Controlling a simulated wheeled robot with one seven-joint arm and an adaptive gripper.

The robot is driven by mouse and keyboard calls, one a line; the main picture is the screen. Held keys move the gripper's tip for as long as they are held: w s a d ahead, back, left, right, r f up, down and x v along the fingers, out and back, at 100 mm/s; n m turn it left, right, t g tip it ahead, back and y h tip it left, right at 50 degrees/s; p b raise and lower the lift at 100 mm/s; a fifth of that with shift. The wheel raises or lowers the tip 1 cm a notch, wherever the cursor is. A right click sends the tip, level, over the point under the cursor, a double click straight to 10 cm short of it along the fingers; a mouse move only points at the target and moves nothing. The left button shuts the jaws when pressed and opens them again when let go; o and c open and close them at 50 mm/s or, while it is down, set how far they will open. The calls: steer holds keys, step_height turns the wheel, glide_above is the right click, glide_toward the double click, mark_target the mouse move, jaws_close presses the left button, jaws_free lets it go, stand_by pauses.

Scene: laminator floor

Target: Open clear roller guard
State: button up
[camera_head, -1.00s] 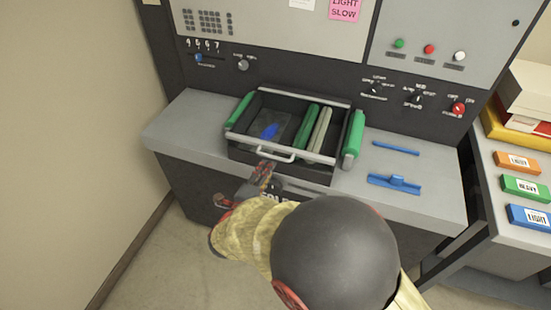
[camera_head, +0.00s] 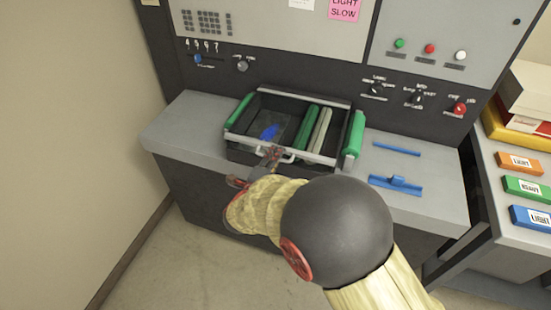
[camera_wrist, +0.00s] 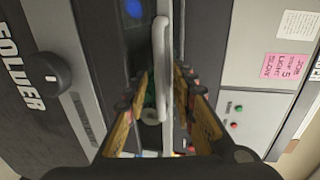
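The clear roller guard (camera_head: 257,122) lies over the black roller bay on the machine's counter, with light rails along its front and back. Its pale bar handle (camera_head: 288,160) sticks out at the front rail. In the wrist view the handle (camera_wrist: 162,45) runs lengthwise between my fingers. My gripper (camera_head: 272,154) is at the left part of the handle, in front of the bay. In the wrist view my gripper (camera_wrist: 164,80) is open, a finger on each side of the handle; contact is not clear. My wrist hides some of the bay's front.
Green rollers (camera_head: 353,134) flank the bay, and a blue patch (camera_head: 269,131) shows inside. A blue tool (camera_head: 397,184) and a blue strip (camera_head: 396,149) lie on the counter at right. The control panel (camera_head: 420,95) rises behind. A wall is at left.

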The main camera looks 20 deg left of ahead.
steer(key=shift+c, duration=0.8)
jaws_close()
